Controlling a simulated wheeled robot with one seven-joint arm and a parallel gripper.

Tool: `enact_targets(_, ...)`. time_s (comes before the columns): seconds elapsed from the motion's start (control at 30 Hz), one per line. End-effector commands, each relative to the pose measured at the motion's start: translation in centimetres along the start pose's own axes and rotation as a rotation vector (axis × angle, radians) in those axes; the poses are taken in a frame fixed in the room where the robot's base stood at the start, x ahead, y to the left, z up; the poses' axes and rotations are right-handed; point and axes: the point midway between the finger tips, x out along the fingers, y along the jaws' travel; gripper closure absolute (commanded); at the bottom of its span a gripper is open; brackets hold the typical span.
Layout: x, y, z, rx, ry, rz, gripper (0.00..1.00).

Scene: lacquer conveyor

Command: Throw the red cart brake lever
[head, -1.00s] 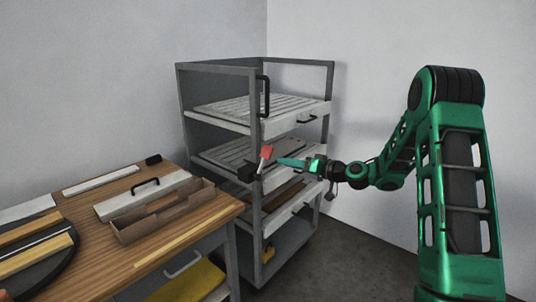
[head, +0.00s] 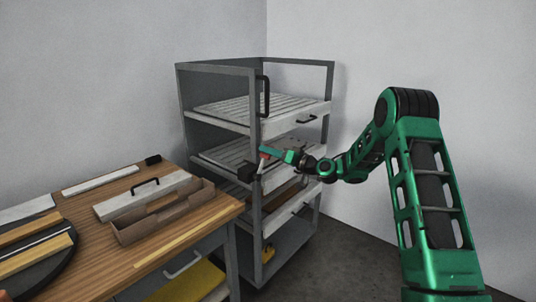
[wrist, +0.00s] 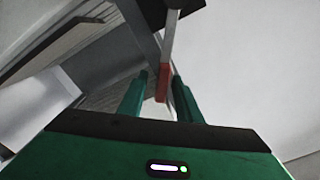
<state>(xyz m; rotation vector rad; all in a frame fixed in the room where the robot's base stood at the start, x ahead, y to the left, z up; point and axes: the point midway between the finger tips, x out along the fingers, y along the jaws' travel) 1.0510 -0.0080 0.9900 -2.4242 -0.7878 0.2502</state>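The brake lever has a red grip (head: 264,156) on a thin grey shaft. It rises from a black block (head: 247,172) on the front corner post of the grey cart (head: 256,215). My gripper (head: 270,152) is at the lever's grip, and its green fingers partly cover the red in the head view. In the wrist view the red grip (wrist: 162,83) lies between the two green fingers of my gripper (wrist: 159,82). A gap shows beside the grip, so the fingers are open around it. Whether either finger touches it cannot be told.
The cart holds slatted trays (head: 235,106) on shelves, with black handles. A wooden table (head: 185,232) with a brown open box (head: 160,215) and several strips stands at left, close to the cart. Walls stand behind. Floor at right of the cart is clear.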

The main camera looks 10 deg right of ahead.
Motion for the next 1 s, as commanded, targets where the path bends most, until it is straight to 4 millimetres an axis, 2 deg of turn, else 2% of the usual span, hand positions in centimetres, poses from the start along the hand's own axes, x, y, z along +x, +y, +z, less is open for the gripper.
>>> enact_targets(0.13,0.7,-0.1,0.0,0.0,0.0,-0.001,0.69)
enact_targets(0.4,0.8,-0.1,0.0,0.0,0.0,0.0,0.69)
enact_targets(0.53,0.8,-0.1,0.0,0.0,0.0,0.0,1.0)
enact_targets(0.83,1.0,-0.4,0.2,-0.008,-0.002,-0.002,1.0)
enact_targets(1.0,2.3,-2.2,1.2,-0.046,-0.014,-0.019,1.0)
